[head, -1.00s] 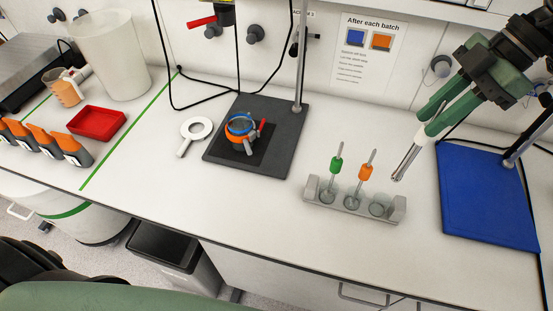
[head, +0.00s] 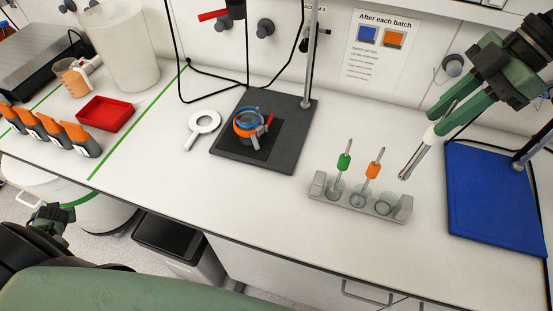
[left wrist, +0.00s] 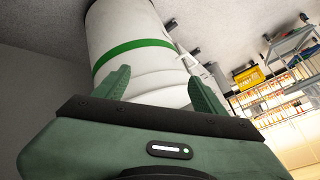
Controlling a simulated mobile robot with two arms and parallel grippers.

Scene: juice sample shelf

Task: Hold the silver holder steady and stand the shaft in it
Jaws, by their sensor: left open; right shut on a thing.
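The silver holder (head: 403,208) is a grey rack with three round cups, standing on the white bench right of centre in the head view. A green-collared shaft (head: 344,161) and an orange-collared shaft (head: 374,170) stand tilted in its left and middle cups. The right cup is empty. My right gripper (head: 436,124) is shut on a shaft (head: 413,160) with a white collar and silver end, held tilted above the bench, up and right of the empty cup. My left gripper (head: 48,218) is low at the left, beyond the bench's front edge; its fingers are open and empty in the left wrist view (left wrist: 161,95).
A red tray (head: 105,113) lies left. The bench between stand and holder is clear.

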